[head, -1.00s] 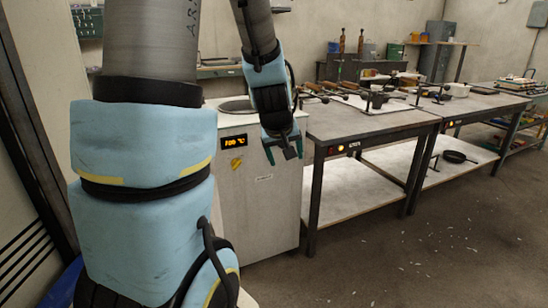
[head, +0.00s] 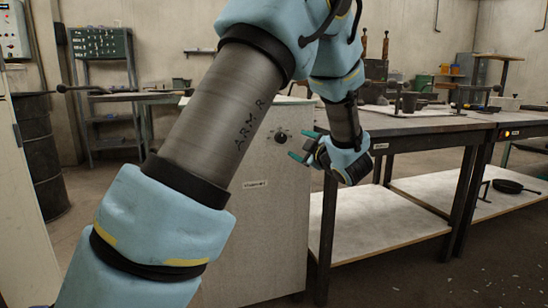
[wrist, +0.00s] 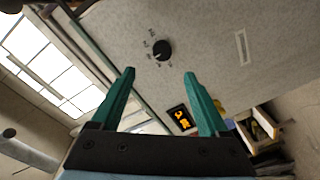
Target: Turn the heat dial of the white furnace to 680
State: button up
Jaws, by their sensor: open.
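The white furnace (head: 276,215) stands behind my arm, its front panel partly covered. Its black heat dial (head: 281,136) is on the upper front panel; in the wrist view the dial (wrist: 162,50) has several printed marks around one side. An orange lit display (wrist: 181,117) shows at an angle in the wrist view; I cannot read it with certainty, and my arm hides it in the head view. My gripper (head: 297,144) is open and empty, its teal fingers pointing at the panel. In the wrist view the dial lies just beyond the fingertips (wrist: 160,73), between their lines, apparently untouched.
A metal workbench (head: 420,128) with tools stands close to the right of the furnace, with a lower shelf (head: 385,215). A dark barrel (head: 40,150) and a rack with a green board (head: 100,42) are at the left. Floor is open at the lower right.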

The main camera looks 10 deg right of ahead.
aim_at(282, 139)
jog(key=shift+n+y, duration=0.4)
jog(key=b+x, duration=0.1)
jog(key=x, duration=1)
jog(key=shift+d+f+b, duration=0.1)
jog(key=shift+f+b, duration=0.15)
jog(key=shift+b, duration=0.1)
grip_shut()
